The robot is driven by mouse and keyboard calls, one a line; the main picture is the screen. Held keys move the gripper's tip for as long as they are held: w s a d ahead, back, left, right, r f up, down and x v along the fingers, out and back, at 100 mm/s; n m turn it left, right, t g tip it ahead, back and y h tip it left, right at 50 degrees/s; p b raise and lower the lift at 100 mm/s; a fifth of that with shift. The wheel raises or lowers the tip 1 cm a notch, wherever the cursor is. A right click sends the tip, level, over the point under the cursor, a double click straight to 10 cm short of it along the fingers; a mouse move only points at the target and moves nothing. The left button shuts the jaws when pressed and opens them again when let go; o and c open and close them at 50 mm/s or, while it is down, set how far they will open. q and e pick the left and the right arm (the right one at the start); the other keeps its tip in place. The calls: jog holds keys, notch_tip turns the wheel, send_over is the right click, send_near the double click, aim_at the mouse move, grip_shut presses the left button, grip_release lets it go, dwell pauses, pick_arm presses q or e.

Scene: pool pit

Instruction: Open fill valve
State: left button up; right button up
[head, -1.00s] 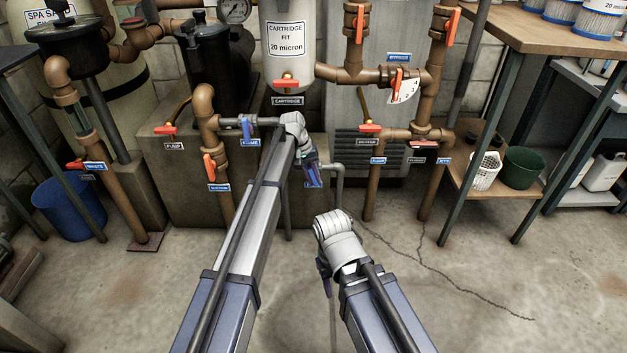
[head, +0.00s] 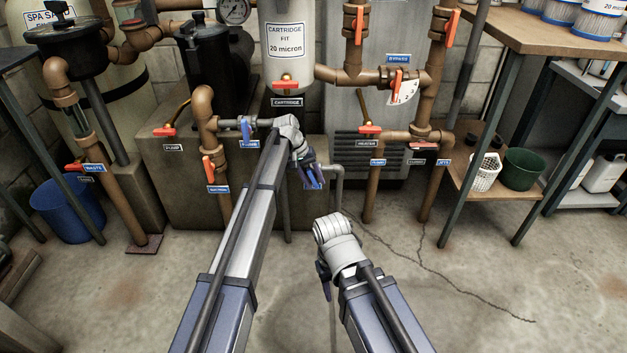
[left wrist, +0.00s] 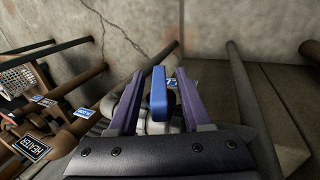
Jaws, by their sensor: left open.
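The fill valve's blue handle (left wrist: 158,92) stands between the two purple fingers of my left gripper (left wrist: 160,84) in the left wrist view. The fingers are open, one on each side of the handle, with gaps showing. In the head view my left gripper (head: 307,173) is beside the thin grey pipe (head: 338,172), in front of a blue label (head: 316,185) whose text is mostly hidden. The handle is largely covered there by the gripper. My right gripper (head: 325,281) hangs low in the middle, away from the pipes; its fingers are too hidden to judge.
Another blue-handled valve (head: 245,130) sits to the left on the grey pipe. Brown pipes with red-orange handles, such as the heater valve (head: 370,129), stand on both sides. A workbench (head: 520,32) is at the right. The floor in front is clear.

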aim_at(308, 169)
pick_arm(q)
jog(key=shift+r, duration=0.1)
jog(key=p+v, duration=0.7)
jog(key=shift+a+r, duration=0.15)
jog(key=shift+r, duration=0.2)
jog(key=shift+f, duration=0.1)
